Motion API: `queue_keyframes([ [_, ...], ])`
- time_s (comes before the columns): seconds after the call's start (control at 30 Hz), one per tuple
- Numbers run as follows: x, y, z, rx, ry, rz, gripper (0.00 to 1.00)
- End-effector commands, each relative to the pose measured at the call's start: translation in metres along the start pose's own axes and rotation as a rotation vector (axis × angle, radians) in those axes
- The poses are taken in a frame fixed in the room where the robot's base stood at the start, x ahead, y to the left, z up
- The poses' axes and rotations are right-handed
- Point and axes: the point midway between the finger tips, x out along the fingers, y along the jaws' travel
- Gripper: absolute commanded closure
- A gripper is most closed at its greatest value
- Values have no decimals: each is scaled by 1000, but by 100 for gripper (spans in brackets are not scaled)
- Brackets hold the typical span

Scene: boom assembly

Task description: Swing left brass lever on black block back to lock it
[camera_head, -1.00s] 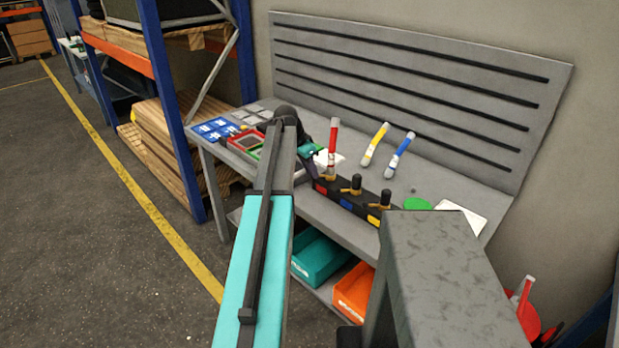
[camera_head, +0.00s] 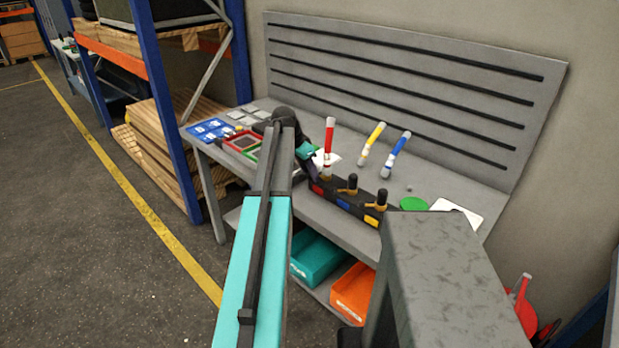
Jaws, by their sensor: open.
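The black block (camera_head: 345,205) lies along the front edge of the grey workbench, with red, blue and yellow labels on its front. A red and white tube (camera_head: 329,140) stands upright at its left end. The left brass lever (camera_head: 326,178) shows small at the foot of this tube; its exact angle is too small to tell. Brass levers with black knobs stand at the middle (camera_head: 348,190) and right (camera_head: 377,203). My gripper (camera_head: 313,173) is open at the block's left end, close to the left lever. My arm partly hides it, and I cannot tell whether it touches.
A green disc (camera_head: 413,204) and a white sheet (camera_head: 457,213) lie to the right. Trays (camera_head: 243,143) lie left. Teal (camera_head: 316,258) and orange (camera_head: 353,292) bins sit below.

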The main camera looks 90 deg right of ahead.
Motion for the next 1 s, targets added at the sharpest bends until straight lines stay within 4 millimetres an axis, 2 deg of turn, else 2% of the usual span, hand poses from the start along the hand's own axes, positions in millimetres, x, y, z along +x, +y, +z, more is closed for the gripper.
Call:
queue_keyframes([
  [0.37,-21,-2,1,-2,1,-4,59],
  [1.0,-104,0,0,1,2,-1,59],
])
